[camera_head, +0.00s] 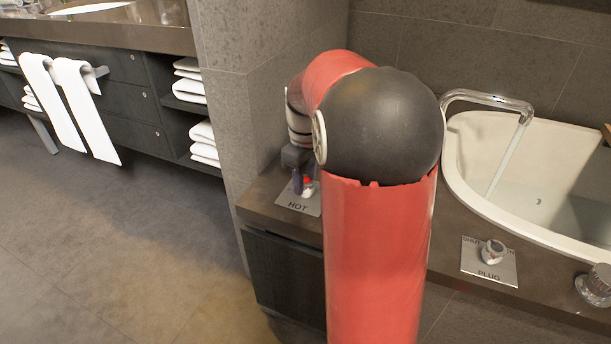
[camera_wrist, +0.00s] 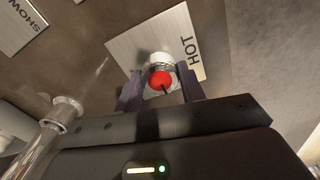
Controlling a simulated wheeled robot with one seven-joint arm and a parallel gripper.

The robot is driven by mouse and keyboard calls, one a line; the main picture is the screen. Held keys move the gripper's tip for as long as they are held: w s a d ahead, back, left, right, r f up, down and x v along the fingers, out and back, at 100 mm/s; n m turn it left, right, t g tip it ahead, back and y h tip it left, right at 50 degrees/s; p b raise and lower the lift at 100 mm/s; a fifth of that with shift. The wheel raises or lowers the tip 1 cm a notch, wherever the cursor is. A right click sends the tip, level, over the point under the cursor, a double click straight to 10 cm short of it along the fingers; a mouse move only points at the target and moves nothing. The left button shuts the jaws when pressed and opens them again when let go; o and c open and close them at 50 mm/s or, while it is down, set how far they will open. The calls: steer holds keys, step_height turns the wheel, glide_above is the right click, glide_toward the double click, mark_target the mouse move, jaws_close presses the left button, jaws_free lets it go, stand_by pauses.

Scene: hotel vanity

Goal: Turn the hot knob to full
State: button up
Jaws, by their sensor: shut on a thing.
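The hot knob has a red cap and a pale metal body. It stands on a metal plate marked HOT (camera_head: 297,203), left of my arm in the head view. In the wrist view the knob (camera_wrist: 160,80) sits between the two dark fingers of my gripper (camera_wrist: 160,92), in front of the HOT plate (camera_wrist: 150,42). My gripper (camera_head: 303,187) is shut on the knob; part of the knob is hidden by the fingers. A dark pointer line shows on the red cap in the wrist view.
A bathtub (camera_head: 475,200) with a chrome spout (camera_head: 490,97) pouring water is at the right. A PLUG plate with a knob (camera_head: 491,253) and another knob (camera_head: 596,285) lie along its front ledge. A stone pillar (camera_head: 225,100) stands behind the knob.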

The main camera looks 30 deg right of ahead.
mark_target(305, 179)
stand_by(0.4)
steer(key=o, duration=1)
step_height(305, 179, up, 8)
steer(key=shift+f+p, duration=0.1)
steer(key=shift+p, duration=0.4)
steer(key=shift+s+a+r, duration=0.2)
steer(key=shift+a, duration=0.1)
steer(key=s+a+m+t, duration=0.1)
steer(key=s+a+t, duration=0.1)
steer(key=s+a, duration=0.2)
steer(key=s+a+f+m+t, duration=0.1)
steer(key=s+a, duration=0.3)
steer(key=s, duration=0.5)
steer(key=s+a+m+t, duration=0.2)
steer(key=s+a+m, duration=0.1)
steer(key=s+a, duration=0.2)
steer(key=shift+s+a+f+t, duration=0.1)
steer(key=shift+s+f+t, duration=0.05)
steer(key=shift+s, duration=0.3)
steer(key=shift+s+f+t, duration=0.1)
steer(key=shift+s+t, duration=0.05)
steer(key=shift+s, duration=0.25)
